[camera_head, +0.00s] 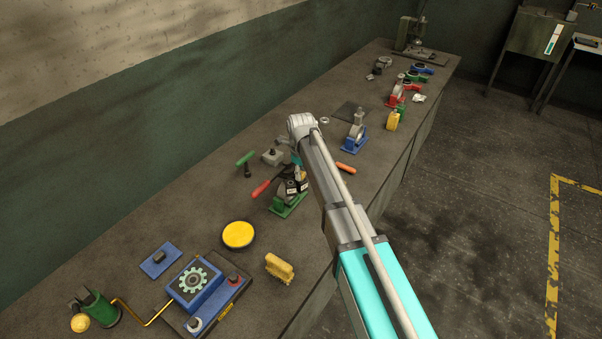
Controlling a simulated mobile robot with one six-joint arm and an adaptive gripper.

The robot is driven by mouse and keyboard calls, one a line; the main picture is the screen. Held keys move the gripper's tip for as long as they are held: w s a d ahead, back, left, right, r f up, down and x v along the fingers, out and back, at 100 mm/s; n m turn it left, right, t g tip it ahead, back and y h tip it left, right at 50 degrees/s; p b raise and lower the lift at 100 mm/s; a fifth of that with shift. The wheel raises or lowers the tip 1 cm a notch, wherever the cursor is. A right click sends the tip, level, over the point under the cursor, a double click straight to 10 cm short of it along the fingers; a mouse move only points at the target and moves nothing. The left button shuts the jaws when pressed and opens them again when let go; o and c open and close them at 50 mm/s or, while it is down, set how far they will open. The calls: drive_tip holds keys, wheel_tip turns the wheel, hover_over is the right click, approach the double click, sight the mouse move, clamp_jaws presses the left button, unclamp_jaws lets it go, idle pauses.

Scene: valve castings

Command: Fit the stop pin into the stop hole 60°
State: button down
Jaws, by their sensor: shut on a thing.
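My gripper (293,186) is the small dark end of my arm, low over a green-based valve casting (288,205) on the bench. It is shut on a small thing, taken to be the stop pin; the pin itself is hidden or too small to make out. The gripper and arm cover much of the casting, so the 60° stop hole cannot be seen. I cannot tell whether the pin touches the casting. A red handle (261,189) reaches out to the left beside the casting.
A green-handled tool (245,159), a grey block (272,156) and an orange handle (346,168) lie close by. A yellow disc (238,235), a yellow brush (279,267) and a blue gear fixture (198,284) are nearer. A blue-based casting (355,138) stands beyond my arm.

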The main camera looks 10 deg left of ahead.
drive_tip(key=shift+f, duration=0.25)
drive_tip(key=shift+c, duration=2.1)
unclamp_jaws()
drive_tip(key=shift+r, duration=0.2)
wheel_tip(320, 180, up, 9)
drive_tip(key=p, duration=0.9)
drive_tip(key=shift+r, duration=0.1)
drive_tip(key=w+d+f+b, duration=0.3)
drive_tip(key=d+f+b, duration=0.3)
drive_tip(key=d, duration=0.1)
drive_tip(key=w+d+f+b, duration=0.3)
drive_tip(key=d+f+b, duration=0.3)
drive_tip(key=d, duration=0.1)
drive_tip(key=shift+w+f, duration=0.25)
drive_tip(key=shift+w, duration=0.05)
